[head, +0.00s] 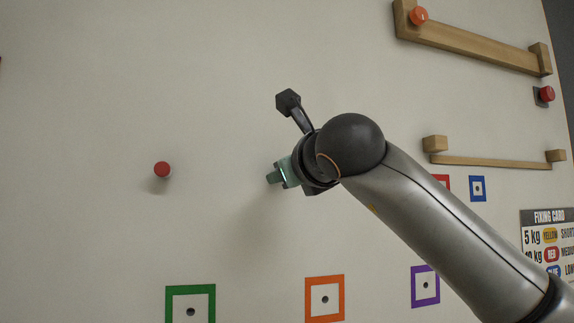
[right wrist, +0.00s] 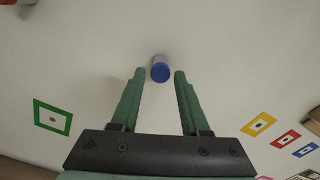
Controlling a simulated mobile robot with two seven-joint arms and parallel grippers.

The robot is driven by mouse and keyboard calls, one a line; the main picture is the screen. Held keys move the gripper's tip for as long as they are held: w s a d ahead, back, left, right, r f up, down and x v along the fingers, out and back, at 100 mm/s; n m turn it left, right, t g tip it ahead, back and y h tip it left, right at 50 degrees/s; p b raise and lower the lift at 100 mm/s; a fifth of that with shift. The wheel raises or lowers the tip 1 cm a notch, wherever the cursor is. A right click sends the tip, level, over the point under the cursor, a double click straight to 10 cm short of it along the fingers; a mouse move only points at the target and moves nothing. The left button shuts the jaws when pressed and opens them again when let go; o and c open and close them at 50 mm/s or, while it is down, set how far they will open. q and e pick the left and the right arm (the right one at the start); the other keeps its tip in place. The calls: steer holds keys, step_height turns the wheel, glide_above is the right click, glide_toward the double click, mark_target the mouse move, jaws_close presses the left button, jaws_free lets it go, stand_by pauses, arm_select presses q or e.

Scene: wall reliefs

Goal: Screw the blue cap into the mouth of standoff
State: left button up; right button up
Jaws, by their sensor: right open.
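A blue cap (right wrist: 160,73) faces me in the right wrist view, with a short pale grey cylinder behind it that looks like the standoff (right wrist: 158,59) on the wall. My right gripper (right wrist: 160,72) is open, with one green finger on each side of the cap. A gap shows on both sides, so neither finger looks closed on it. In the head view my right gripper (head: 272,177) is near the wall, and the cap and standoff are hidden there behind it. How deep the cap sits in the mouth I cannot tell. My left gripper is not in view.
A red-capped standoff (head: 162,169) stands left on the wall. Green (head: 190,290), orange (head: 324,278) and purple (head: 425,269) frames lie below. The wall left of my gripper is mostly bare.

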steer(key=n+p, duration=0.6)
steer(key=n, duration=1.1)
steer(key=shift+r, duration=0.1)
jaws_close()
steer(key=m+b, duration=0.3)
steer(key=m, duration=0.1)
steer(key=shift+m+b, duration=0.4)
